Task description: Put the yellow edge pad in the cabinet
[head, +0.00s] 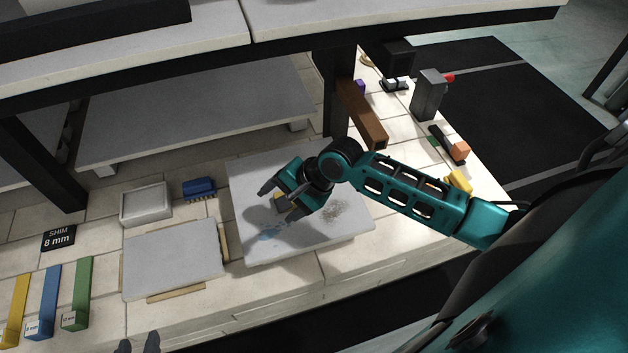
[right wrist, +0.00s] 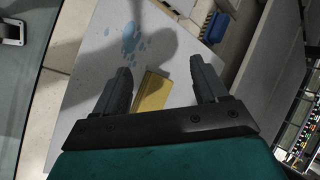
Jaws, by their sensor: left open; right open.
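A yellow block, which looks like the yellow edge pad (head: 279,198), lies on a pale slab (head: 340,228) and is partly hidden by my right gripper (head: 282,202) in the head view. In the right wrist view the pad (right wrist: 152,93) lies below and between the open fingers of that gripper (right wrist: 161,65), with no clear contact. My left gripper (head: 138,345) shows only its dark fingertips at the bottom edge, apart and empty. I cannot make out a cabinet in these views.
Blue stains (head: 270,233) and grit (head: 336,211) mark the slab. A blue brush (head: 199,188), a shallow tray (head: 146,204) and another slab (head: 172,260) lie left. A brown beam (head: 362,115) and a grey block (head: 427,95) stand right. A raised shelf (head: 200,110) is behind.

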